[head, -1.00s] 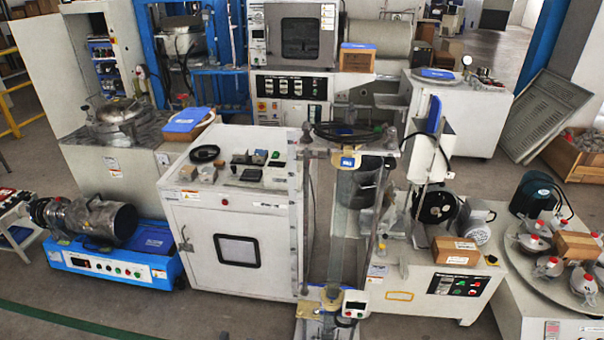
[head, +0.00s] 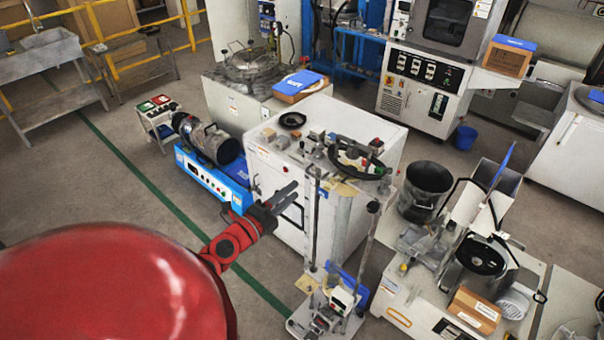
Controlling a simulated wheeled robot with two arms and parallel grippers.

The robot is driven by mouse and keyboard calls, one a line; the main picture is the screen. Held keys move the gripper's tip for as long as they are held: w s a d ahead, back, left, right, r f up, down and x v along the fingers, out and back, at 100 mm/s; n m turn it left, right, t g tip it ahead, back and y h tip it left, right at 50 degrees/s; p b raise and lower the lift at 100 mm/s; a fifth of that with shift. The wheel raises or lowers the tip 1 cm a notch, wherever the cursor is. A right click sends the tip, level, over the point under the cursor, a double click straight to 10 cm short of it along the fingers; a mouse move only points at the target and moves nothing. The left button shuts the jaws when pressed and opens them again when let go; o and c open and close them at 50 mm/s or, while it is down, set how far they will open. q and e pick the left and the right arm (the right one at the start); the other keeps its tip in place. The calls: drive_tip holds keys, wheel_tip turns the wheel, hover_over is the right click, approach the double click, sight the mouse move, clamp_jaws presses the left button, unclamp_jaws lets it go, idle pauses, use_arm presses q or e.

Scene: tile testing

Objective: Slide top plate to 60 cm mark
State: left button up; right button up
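A tall upright test stand with a base (head: 330,315) and thin vertical rods (head: 316,222) stands in front of the white cabinet. A small pale yellowish plate (head: 345,189) shows near the top of the rods, below a black ring; I cannot tell for sure that it is the top plate. No 60 cm mark is readable. My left gripper (head: 284,196), dark at the end of my red arm, is left of the stand, in front of the cabinet in the picture and apart from the rods. Its finger opening is too small to tell. My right gripper is not in view.
The white cabinet (head: 278,218) stands behind the stand. A blue-based machine (head: 208,176) is to the left. A bench with a cardboard box (head: 474,311) and a black bucket (head: 427,184) is to the right. Open floor with a green line lies at left.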

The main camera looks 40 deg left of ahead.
sight(312, 174)
use_arm(q)
drive_tip(key=w, duration=0.6)
drive_tip(key=w+p, duration=0.1)
drive_tip(key=w, duration=0.2)
drive_tip(key=shift+w+d+f, duration=0.1)
drive_tip(key=shift+d, duration=0.15)
drive_tip(key=shift+c, duration=0.3)
clamp_jaws()
drive_tip(key=shift+f, duration=0.1)
idle(0.6)
drive_tip(key=shift+f+b, duration=2.6)
drive_tip(key=shift+f, duration=0.35)
drive_tip(key=shift+f+b, duration=2.7)
drive_tip(key=shift+f, duration=0.4)
